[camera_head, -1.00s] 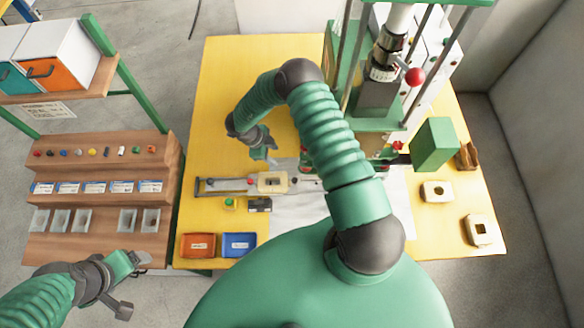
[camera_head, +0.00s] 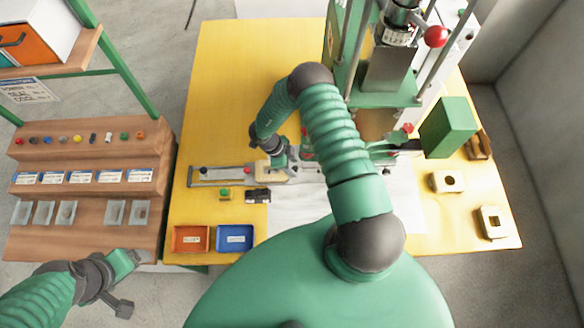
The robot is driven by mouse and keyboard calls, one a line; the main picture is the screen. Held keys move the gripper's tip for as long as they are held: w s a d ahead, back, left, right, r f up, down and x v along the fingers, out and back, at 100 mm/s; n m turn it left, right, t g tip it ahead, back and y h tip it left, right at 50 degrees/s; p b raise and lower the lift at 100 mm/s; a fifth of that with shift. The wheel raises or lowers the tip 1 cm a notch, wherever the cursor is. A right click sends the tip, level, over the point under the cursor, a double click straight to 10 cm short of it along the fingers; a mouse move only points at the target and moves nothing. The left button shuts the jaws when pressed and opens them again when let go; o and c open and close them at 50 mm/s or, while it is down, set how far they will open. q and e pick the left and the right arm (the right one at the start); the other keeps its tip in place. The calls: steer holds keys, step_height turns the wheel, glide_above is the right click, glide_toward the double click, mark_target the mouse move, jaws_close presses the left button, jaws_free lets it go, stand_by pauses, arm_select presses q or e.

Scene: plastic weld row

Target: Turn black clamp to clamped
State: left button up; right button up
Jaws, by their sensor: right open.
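My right gripper (camera_head: 284,162) is open, just above the far right side of the beige part (camera_head: 268,176) on the grey slide fixture (camera_head: 222,175). It covers some of the part, and I cannot tell whether it touches anything. A dark handle-like piece (camera_head: 408,146), which may be the black clamp, shows right of my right arm, near a red knob. The rest of it is hidden, and its clamped state cannot be read. My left gripper (camera_head: 130,258) is by the lower edge of the wooden rack, far from the fixture; its jaws are too small to read.
A green press (camera_head: 388,98) stands at the back right beside a green block (camera_head: 447,127). Two beige parts (camera_head: 447,181) (camera_head: 493,221) lie on the right. An orange tray (camera_head: 190,239) and a blue tray (camera_head: 235,238) sit at the front left. The yellow table's back left is clear.

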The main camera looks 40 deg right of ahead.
jaws_close()
stand_by(0.3)
steer(key=shift+n, duration=0.3)
steer(key=n, duration=0.1)
steer(key=n+t+h, duration=0.1)
steer(key=n, duration=0.1)
steer(key=shift+s+a+p, duration=0.15)
steer(key=shift+s+p, duration=0.05)
steer(key=shift+p, duration=0.2)
steer(key=shift+s+n+t, duration=0.1)
steer(key=shift+n+t, duration=0.8)
steer(key=shift+n, duration=1.1)
jaws_free()
